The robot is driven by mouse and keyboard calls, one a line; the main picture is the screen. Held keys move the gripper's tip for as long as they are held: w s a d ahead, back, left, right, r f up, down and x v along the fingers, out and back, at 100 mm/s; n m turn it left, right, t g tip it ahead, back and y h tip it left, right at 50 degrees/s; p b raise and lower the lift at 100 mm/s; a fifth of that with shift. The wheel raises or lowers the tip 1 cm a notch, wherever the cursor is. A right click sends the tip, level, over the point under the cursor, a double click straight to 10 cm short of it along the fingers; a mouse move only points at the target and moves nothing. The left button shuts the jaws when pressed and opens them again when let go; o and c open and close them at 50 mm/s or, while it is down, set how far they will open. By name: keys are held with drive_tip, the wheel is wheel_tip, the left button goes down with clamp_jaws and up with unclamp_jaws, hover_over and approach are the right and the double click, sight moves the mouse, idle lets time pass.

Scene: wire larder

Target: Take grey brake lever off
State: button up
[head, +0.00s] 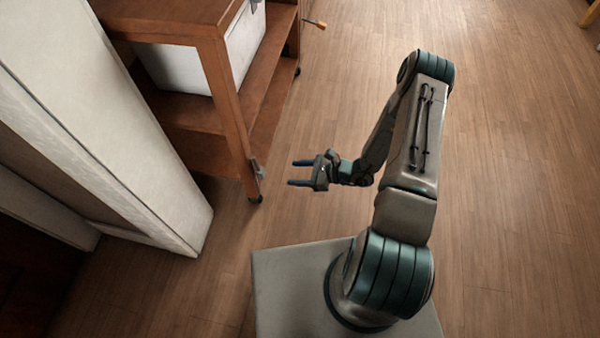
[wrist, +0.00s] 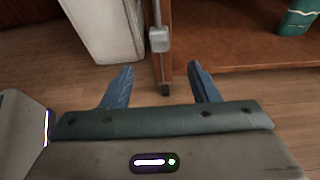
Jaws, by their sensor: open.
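The grey brake lever (head: 258,168) is on the lower part of the wooden cart's near leg, just above the caster. In the wrist view the grey lever (wrist: 159,39) shows upright against the leg, ahead of my fingers and roughly centred between them. My gripper (head: 289,172) is open and empty, to the right of the lever and apart from it, with its fingers pointing left towards the leg. In the wrist view my gripper (wrist: 161,72) shows two blue fingers spread apart with nothing between them.
The brown wooden cart (head: 212,60) holds a white bin (head: 180,72). An orange-tipped handle (head: 315,23) sticks out at its far end. A teal object (wrist: 299,17) is on its lower shelf. A tall white panel (head: 110,130) stands left. Wooden floor is clear on the right.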

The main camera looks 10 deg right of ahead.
sight(264, 173)
drive_tip(key=shift+b+x, duration=1.75)
drive_tip(key=shift+x, duration=4.05)
drive_tip(key=c, duration=1)
drive_tip(key=shift+d, duration=0.1)
